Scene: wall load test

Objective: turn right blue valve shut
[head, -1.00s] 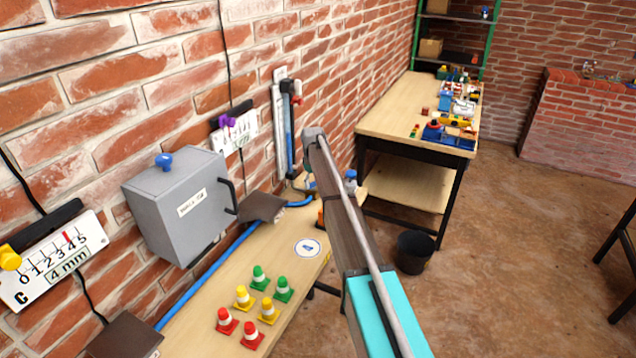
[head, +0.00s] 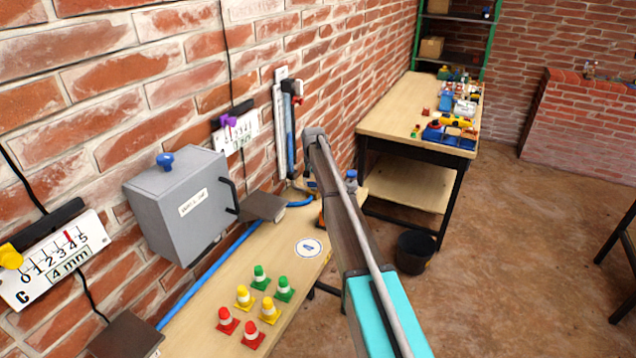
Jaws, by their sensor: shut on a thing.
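My arm (head: 345,225) reaches from the lower right of the head view up to a grey joint (head: 314,136), in front of the bench's far end. My gripper and its fingertips cannot be made out behind the arm. A small blue round part (head: 351,175) shows just right of the arm; I cannot tell whether it is the right blue valve. A blue pipe (head: 228,252) runs along the wall side of the bench and disappears behind the arm. A blue knob (head: 165,159) sits on top of a grey wall box.
The grey box (head: 182,205) and scale plates (head: 55,262) are on the brick wall at left. Several small cones (head: 243,296) stand on the narrow bench (head: 290,275). A second table (head: 390,105) holds coloured parts. A black bucket (head: 413,252) stands on the floor, with open floor to its right.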

